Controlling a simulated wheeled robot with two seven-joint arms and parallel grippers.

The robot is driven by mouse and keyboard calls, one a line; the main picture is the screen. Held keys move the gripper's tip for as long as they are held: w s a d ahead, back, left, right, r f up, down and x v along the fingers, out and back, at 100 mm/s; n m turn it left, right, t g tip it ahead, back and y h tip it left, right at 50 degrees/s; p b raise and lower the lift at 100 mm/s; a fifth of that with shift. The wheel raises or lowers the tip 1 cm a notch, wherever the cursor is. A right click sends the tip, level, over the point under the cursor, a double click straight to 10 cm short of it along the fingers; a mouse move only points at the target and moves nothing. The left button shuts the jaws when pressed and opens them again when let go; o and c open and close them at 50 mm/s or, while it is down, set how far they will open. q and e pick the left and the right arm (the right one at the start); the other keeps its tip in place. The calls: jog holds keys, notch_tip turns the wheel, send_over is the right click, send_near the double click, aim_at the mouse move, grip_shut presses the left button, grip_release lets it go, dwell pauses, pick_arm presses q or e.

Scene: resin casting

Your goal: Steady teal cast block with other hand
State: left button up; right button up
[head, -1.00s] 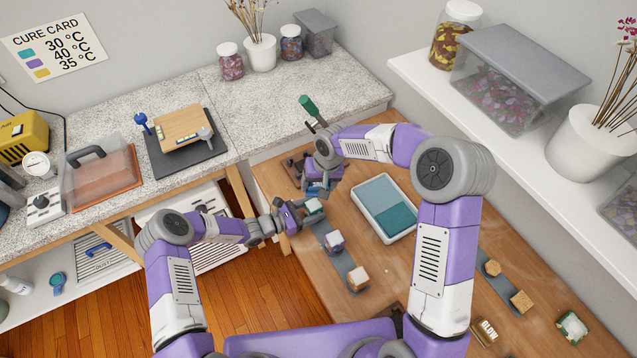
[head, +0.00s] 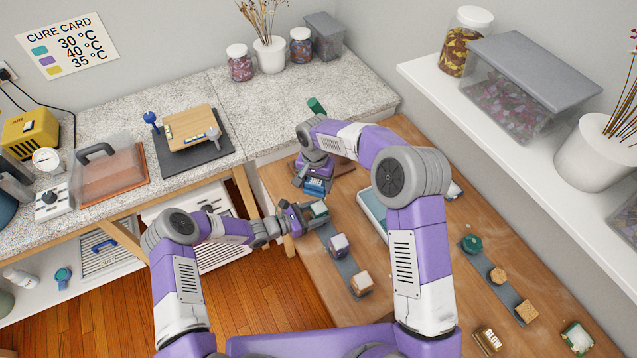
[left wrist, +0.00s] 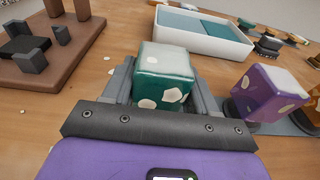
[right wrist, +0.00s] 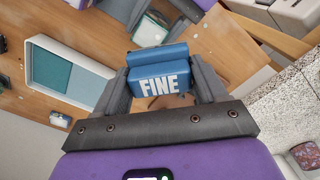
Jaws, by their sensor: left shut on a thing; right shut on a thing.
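The teal cast block (head: 318,209), with pale flecks and a whitish top, is between the jaws of my left gripper (head: 307,216). It shows clearly in the left wrist view (left wrist: 163,80), upright, with the fingers on its two sides. My right gripper (head: 311,182) is shut on a blue block marked FINE (right wrist: 160,78), which also shows in the head view (head: 315,187). In the head view the blue block is just behind the teal block, with a small apparent gap. The lower part of the teal block is hidden by my left gripper in the left wrist view.
A purple block (left wrist: 268,94) and an orange one stand in a row beside the teal block on a grey strip (head: 347,262). A white tray with teal pads (left wrist: 203,34) lies behind. A brown wooden stand (left wrist: 50,56) is at the left. More pieces lie on a strip at right (head: 512,296).

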send_over(316, 203)
jog(key=shift+f, duration=2.5)
jog(key=o, duration=0.3)
jog(key=c, duration=0.6)
